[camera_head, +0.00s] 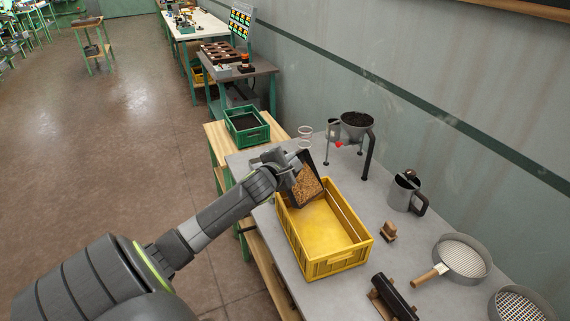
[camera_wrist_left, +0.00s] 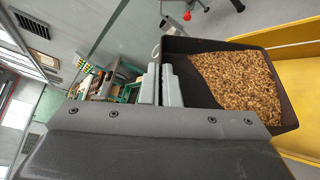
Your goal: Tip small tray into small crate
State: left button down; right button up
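The small tray (camera_head: 299,167) is dark and holds a layer of tan grains (camera_head: 307,186). It is tilted over the far left end of the yellow crate (camera_head: 340,262), with the grains gathered toward its lower end. The crate's visible floor looks empty. My left gripper (camera_head: 289,170) is shut on the tray's edge. My right gripper is not in view.
A hopper with dark contents (camera_head: 355,125) stands behind the crate. A metal jug (camera_head: 403,192), a wooden block (camera_head: 388,231), a round sieve (camera_head: 462,257) and a dark roller (camera_head: 394,298) lie to the right. A green crate (camera_head: 247,127) stands at the far left.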

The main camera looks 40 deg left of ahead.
pick_arm(q)
jog(key=d+m+t+y+b, duration=0.25)
jog(key=d+m+b, duration=0.65)
jog(key=d, duration=0.6)
jog(key=a+f+n+g+h+p, duration=0.1)
jog(key=a+n+g+h+p, duration=0.3)
jog(key=a+n+p, duration=1.2)
jog(key=a+f+h+b, duration=0.3)
jog(key=a+f+b, duration=0.5)
jog(key=a+b, duration=0.5)
jog(key=shift+w+n+b, duration=0.2)
jog(key=shift+n+b, duration=0.2)
jog(key=shift+b, duration=2.8)
